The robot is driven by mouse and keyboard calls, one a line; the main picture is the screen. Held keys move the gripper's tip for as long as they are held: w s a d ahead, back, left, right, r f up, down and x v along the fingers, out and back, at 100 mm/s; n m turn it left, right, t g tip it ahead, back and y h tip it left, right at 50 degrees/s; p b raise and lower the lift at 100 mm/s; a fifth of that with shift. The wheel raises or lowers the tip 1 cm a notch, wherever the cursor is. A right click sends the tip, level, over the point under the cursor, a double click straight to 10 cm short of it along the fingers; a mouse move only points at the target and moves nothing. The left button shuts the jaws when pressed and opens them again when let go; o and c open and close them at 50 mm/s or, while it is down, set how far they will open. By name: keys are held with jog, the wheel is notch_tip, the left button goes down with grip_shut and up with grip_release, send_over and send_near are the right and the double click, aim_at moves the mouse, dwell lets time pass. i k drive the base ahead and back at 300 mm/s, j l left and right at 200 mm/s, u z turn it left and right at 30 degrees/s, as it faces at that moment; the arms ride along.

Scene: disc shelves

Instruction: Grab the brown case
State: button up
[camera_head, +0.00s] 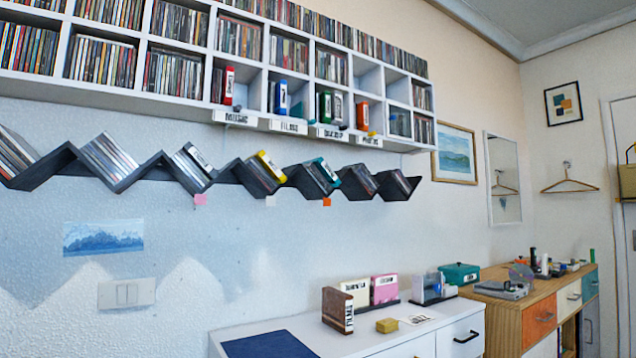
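A brown case (337,310) stands upright on the white cabinet (300,327), near its front right part. A white label with dark lettering runs up its narrow side. A small yellow block (387,326) lies just to its right. A cream box (354,291) and a pink box (384,289) stand close behind it, and the brown case partly overlaps the cream one. My gripper does not show in this view.
A dark blue mat (268,345) lies on the cabinet's left, with bare white top between it and the case. A zigzag black shelf (147,172) and white disc shelves (190,103) hang above. A wooden cabinet (535,300) stands at right.

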aim_at(337, 305)
jog(key=i+j+z, duration=0.15)
jog(key=i, duration=0.4)
jog(key=i+j+z, duration=0.1)
jog(key=i, duration=0.45)
jog(key=i+j+z, duration=0.15)
jog(key=i+j, duration=0.2)
jog(key=i, duration=0.2)
jog(key=i+j+z, duration=0.1)
jog(key=i+j, duration=0.2)
jog(key=i, duration=0.2)
